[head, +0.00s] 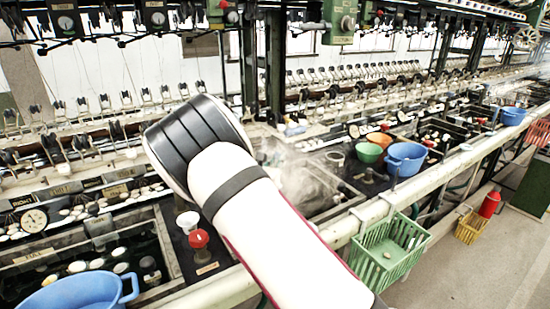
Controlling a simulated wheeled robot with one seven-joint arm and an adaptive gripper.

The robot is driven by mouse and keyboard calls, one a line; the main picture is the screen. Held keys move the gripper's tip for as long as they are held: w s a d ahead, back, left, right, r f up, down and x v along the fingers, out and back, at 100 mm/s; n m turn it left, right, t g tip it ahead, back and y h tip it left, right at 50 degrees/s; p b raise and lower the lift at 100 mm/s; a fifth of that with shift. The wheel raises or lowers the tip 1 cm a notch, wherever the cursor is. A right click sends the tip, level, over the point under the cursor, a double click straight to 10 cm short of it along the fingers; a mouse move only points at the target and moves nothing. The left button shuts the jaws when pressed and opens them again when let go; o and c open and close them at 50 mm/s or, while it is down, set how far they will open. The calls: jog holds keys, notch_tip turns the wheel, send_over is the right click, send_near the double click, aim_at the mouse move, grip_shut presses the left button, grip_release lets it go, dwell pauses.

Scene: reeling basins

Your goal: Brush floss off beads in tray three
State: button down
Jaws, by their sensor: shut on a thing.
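Only my arm shows in the head view, reaching in from the bottom right over the basins; my gripper is hidden behind it or out of frame. Water basins run along the bench, with white oval pieces, perhaps the beads, floating in the near left one (98,263). Steam hangs over the basin right of my arm (312,188). I cannot tell which basin is tray three, and no brush or floss can be made out.
A blue tub (75,293) stands at the lower left, near a red knob (199,238) and a white cup (188,221). A green crate (390,250) hangs outside the front rail (440,172).

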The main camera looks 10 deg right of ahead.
jog(key=shift+w+d, duration=0.35)
jog(key=shift+d, duration=0.2)
jog(key=shift+w+f, duration=0.1)
jog(key=shift+w, duration=0.2)
jog(key=shift+w+a+b, duration=0.3)
jog(key=shift+w+b, duration=0.1)
jog(key=shift+b, duration=0.05)
jog(key=shift+a+r+p, duration=0.35)
jog(key=shift+r+p, duration=0.1)
jog(key=shift+r, duration=0.3)
notch_tip(320, 180, up, 10)
jog(key=s+p, duration=0.1)
jog(key=p, duration=0.4)
jog(key=shift+f, duration=0.15)
jog(key=shift+d, duration=0.1)
dwell(0.3)
